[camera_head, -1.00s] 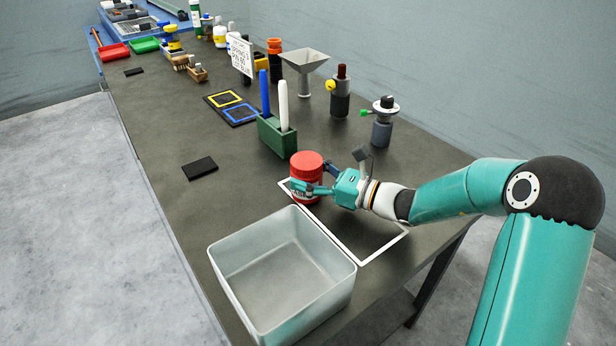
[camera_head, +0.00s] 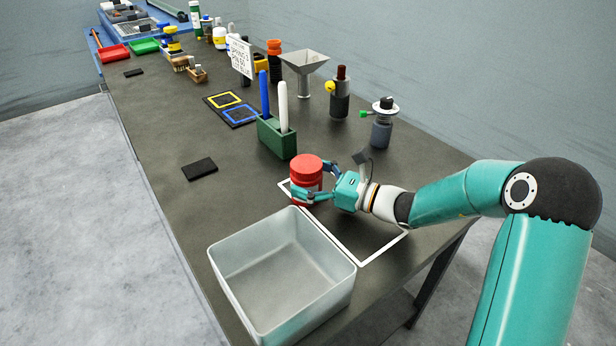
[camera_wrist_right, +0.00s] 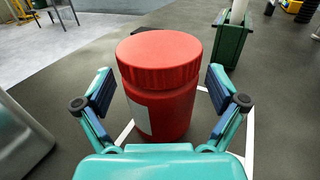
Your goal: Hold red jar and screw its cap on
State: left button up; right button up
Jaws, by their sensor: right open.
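The red jar (camera_head: 306,183) stands upright at the left end of the white-outlined area on the bench. Its ribbed red cap (camera_head: 307,165) sits on top; I cannot tell how tightly it is screwed. My right gripper (camera_head: 313,181) is open, with one finger on each side of the jar. In the right wrist view, the jar (camera_wrist_right: 165,108) with a pale label stands between the spread fingers, with gaps showing on both sides. The cap (camera_wrist_right: 160,60) is above the fingertips there. My left gripper is in neither view.
An empty grey metal bin (camera_head: 230,268) stands just in front of the jar. A green holder (camera_head: 276,138) with a blue and a white stick stands close behind it. A black pad (camera_head: 200,168) lies to the left. Bottles and a funnel (camera_head: 305,62) stand farther back.

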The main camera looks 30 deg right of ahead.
jog(key=v, duration=1.1)
jog(key=shift+s+d+b, duration=0.15)
jog(key=shift+s+b, duration=0.15)
jog(key=shift+b, duration=0.1)
jog(key=shift+s, duration=0.15)
